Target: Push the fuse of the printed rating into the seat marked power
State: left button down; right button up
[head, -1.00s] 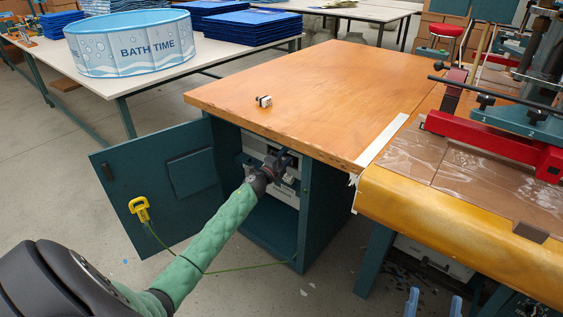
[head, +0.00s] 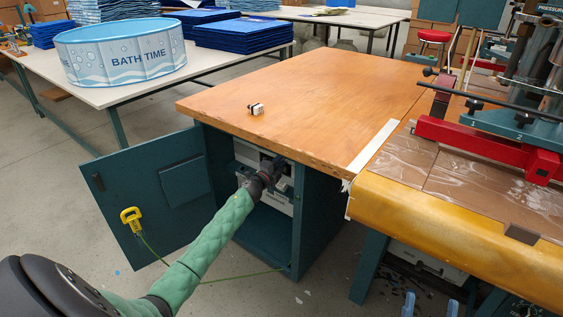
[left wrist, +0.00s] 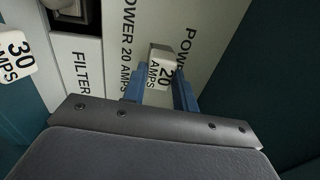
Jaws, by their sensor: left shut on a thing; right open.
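My left gripper (left wrist: 161,88) is shut on a white fuse (left wrist: 162,68) printed "20 AMPS". The fuse is in front of the white panel (left wrist: 120,60), between two "POWER" labels, one reading "POWER 20 AMPS". It covers whatever is behind it, so I cannot tell how deep it sits. In the head view the left gripper (head: 273,168) is inside the open teal cabinet, at the panel, and the fuse is not discernible. My right gripper (head: 431,305) is open and empty at the bottom edge, away from the cabinet.
Another white fuse (left wrist: 15,55) printed "30 AMPS" and a "FILTER" label (left wrist: 85,80) are at left. A small white-and-black piece (head: 256,109) lies on the wooden top (head: 300,95). The cabinet door (head: 150,195) stands open, with a yellow clip (head: 131,217) and green cord.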

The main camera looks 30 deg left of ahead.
jog(key=shift+g, duration=0.8)
jog(key=shift+w+a+f, duration=0.1)
jog(key=shift+w+f, duration=0.15)
jog(key=shift+f, duration=0.45)
jog(key=shift+w+a+f, duration=0.15)
jog(key=shift+w+f, duration=0.05)
jog(key=shift+f, duration=0.5)
jog(key=shift+w+a+f, duration=0.1)
jog(key=shift+w+f, duration=0.15)
jog(key=shift+f, duration=0.45)
dwell(1.0)
jog(key=shift+g+h, duration=0.5)
jog(key=shift+g, duration=0.4)
jog(key=shift+w+a+f+p, duration=0.1)
jog(key=shift+w+f+p, duration=0.05)
jog(key=shift+f, duration=0.65)
jog(key=shift+w+a+f+p, duration=0.1)
jog(key=shift+w+f+p, duration=0.1)
jog(key=shift+f, duration=0.55)
jog(key=shift+w+a+f+p, duration=0.1)
jog(key=shift+w+f+p, duration=0.05)
jog(key=shift+f, duration=0.65)
dwell(0.9)
